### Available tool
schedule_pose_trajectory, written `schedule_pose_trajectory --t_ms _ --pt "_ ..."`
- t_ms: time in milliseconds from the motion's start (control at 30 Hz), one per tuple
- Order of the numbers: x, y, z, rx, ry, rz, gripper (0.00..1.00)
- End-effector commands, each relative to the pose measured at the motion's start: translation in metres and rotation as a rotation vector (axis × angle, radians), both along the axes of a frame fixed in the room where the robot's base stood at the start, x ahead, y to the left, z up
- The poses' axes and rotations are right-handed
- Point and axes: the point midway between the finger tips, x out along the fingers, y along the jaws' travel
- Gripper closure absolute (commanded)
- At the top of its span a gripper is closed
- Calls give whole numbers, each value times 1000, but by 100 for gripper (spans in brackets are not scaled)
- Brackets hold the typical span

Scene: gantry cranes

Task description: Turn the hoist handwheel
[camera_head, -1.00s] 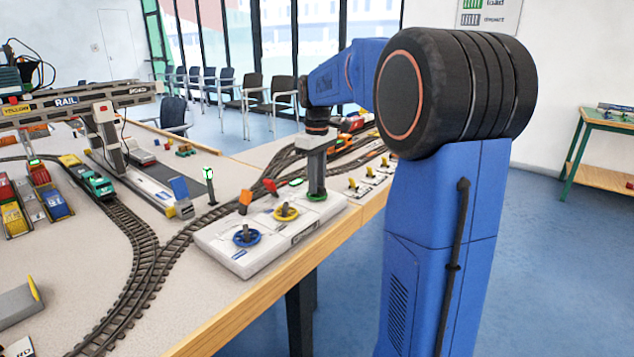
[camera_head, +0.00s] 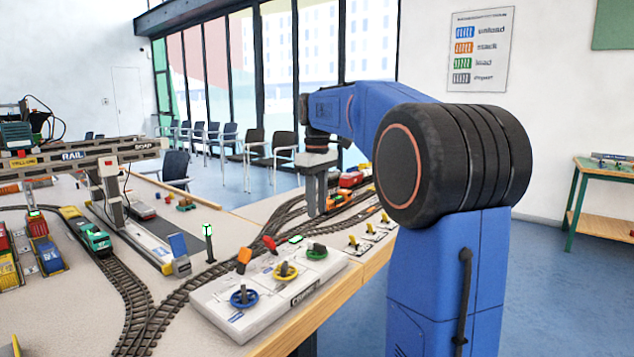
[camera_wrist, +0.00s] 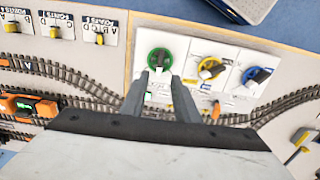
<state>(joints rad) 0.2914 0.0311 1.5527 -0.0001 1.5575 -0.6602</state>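A white control panel (camera_head: 238,312) at the table edge carries three handwheels: blue (camera_head: 243,297), yellow (camera_head: 285,272) and green (camera_head: 317,252). I cannot read which is labelled hoist. My gripper (camera_head: 317,212) points down above the green wheel, clear of it, with nothing held. In the wrist view the green wheel (camera_wrist: 159,61) lies just beyond the fingertips of my gripper (camera_wrist: 160,80), which are apart with panel showing between them. The yellow wheel (camera_wrist: 211,69) and blue wheel (camera_wrist: 256,76) lie to the right. My gripper body hides the lower part of that view.
Orange (camera_head: 244,257) and red (camera_head: 270,243) levers stand at the panel's back edge. Small yellow points switches (camera_head: 354,241) sit to its right. Tracks (camera_head: 185,290) run behind it. A model gantry crane (camera_head: 75,155) stands at left. The air above the panel is free.

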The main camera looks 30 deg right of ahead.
Motion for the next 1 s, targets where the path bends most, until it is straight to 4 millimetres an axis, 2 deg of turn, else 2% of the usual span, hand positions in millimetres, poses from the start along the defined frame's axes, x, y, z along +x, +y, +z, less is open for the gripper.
schedule_pose_trajectory --t_ms 200,400,833,1000 --pt "1 0 40 -1 -3 0 72" --pt "0 0 62 -1 -1 0 72" --pt "0 0 67 0 0 0 72" --pt "-11 -1 67 0 0 0 72"
